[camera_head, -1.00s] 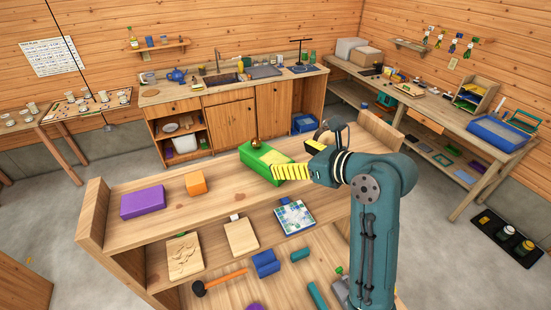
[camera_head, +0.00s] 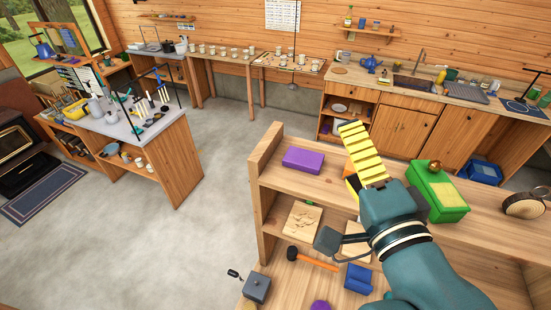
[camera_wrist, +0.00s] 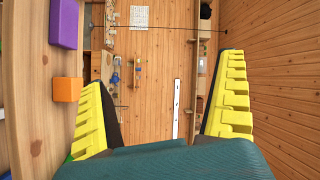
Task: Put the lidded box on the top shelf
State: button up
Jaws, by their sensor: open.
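My gripper (camera_head: 360,155) is open and empty above the shelf unit's top board (camera_head: 335,185). Its two yellow fingers are spread with nothing between them in the wrist view (camera_wrist: 162,100). A small grey box (camera_head: 257,288) with a dark knob-like part on top is low at the unit's left front, well below my gripper. I cannot tell for certain whether it is the lidded box. A green box (camera_head: 440,190) with a brown ball-like thing on it stands on the top board, right of my gripper. The top board also shows in the wrist view (camera_wrist: 40,125).
A purple block (camera_head: 303,160) lies on the top board, left of my gripper. An orange block (camera_wrist: 68,89) shows in the wrist view. Lower boards hold a carved wooden board (camera_head: 301,221), a hammer (camera_head: 312,260) and a blue piece (camera_head: 358,278). Open floor (camera_head: 215,215) lies to the left.

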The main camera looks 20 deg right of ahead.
jog(key=s+a+r+n+t+y, duration=0.1)
jog(key=a+r+n+t, duration=0.1)
jog(key=a+n, duration=0.6)
jog(key=s+a+r+n+t+y, duration=0.2)
jog(key=a+r+n, duration=0.3)
jog(key=a+n, duration=0.3)
jog(key=shift+s+a+r, duration=0.15)
jog(key=shift+a+r, duration=0.1)
jog(key=shift+a, duration=0.15)
